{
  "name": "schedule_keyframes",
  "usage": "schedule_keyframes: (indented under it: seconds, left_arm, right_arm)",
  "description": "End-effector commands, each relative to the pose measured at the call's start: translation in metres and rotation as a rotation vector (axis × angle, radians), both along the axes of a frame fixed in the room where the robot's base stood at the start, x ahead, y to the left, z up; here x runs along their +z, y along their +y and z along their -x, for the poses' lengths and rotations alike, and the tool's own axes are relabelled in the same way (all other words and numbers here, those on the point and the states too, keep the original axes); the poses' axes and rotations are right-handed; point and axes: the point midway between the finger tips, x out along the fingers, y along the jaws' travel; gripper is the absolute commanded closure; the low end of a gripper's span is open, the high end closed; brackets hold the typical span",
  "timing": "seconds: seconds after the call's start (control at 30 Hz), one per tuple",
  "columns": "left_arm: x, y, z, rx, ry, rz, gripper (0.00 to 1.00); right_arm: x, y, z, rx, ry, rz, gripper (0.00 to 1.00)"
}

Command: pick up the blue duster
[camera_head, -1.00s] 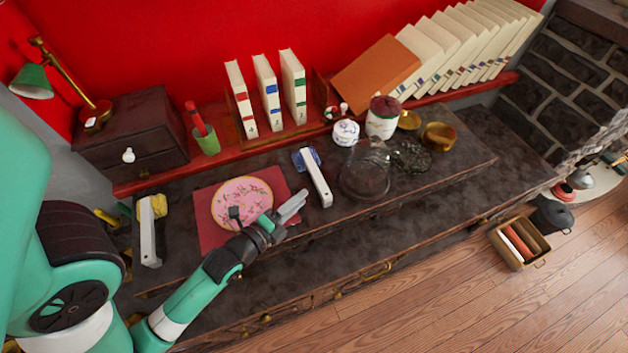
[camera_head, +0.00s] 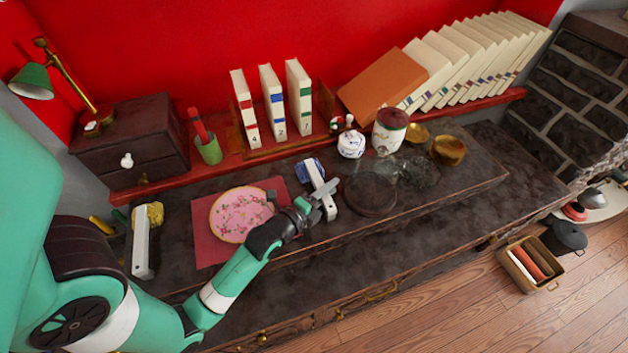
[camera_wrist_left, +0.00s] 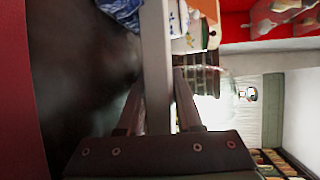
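The blue duster, with a blue head (camera_head: 305,171) and a long pale handle (camera_head: 316,174), lies on the dark shelf top right of the pink plate. My left gripper (camera_head: 322,200) is at the near part of this handle. In the left wrist view the pale handle (camera_wrist_left: 156,60) runs between the two fingers of the left gripper (camera_wrist_left: 158,85), with one finger on each side. The fingers look open around it, with narrow gaps. Part of the blue head (camera_wrist_left: 122,10) shows at the top there. My right gripper is not in view.
A pink plate (camera_head: 240,212) on a red mat (camera_head: 205,245) lies left of the gripper. A glass dome on a dark round base (camera_head: 370,197) stands close on the right. A yellow duster (camera_head: 141,245) lies at the left. Books (camera_head: 272,100) and jars stand behind.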

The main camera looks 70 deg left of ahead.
Motion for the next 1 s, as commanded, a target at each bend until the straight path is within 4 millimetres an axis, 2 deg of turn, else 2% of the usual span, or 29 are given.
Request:
schedule_keyframes:
  seconds: [0.1, 0.27, 0.47, 0.5, 0.87, 1.0]
  left_arm:
    - [-0.0014, 0.0045, -0.0072, 0.000, -0.001, -0.001, 0.66]
    - [-0.0009, 0.0044, -0.0070, 0.000, 0.001, 0.001, 0.66]
    - [-0.0009, 0.0042, -0.0069, 0.000, 0.001, 0.001, 0.98]
    - [-0.0009, 0.0042, -0.0069, 0.000, 0.001, 0.001, 1.00]
    - [-0.0003, 0.0042, -0.0068, 0.000, 0.000, 0.000, 1.00]
    - [0.0071, 0.0042, -0.0068, 0.000, 0.000, 0.000, 1.00]
  right_arm:
    - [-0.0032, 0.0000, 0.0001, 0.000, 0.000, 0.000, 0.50]
    - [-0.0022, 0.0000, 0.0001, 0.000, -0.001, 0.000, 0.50]
    - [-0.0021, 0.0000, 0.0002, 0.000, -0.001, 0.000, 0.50]
    - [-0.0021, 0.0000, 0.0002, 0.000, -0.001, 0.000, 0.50]
    - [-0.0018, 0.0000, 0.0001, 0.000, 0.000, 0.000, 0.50]
    - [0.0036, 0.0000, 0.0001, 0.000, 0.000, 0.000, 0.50]
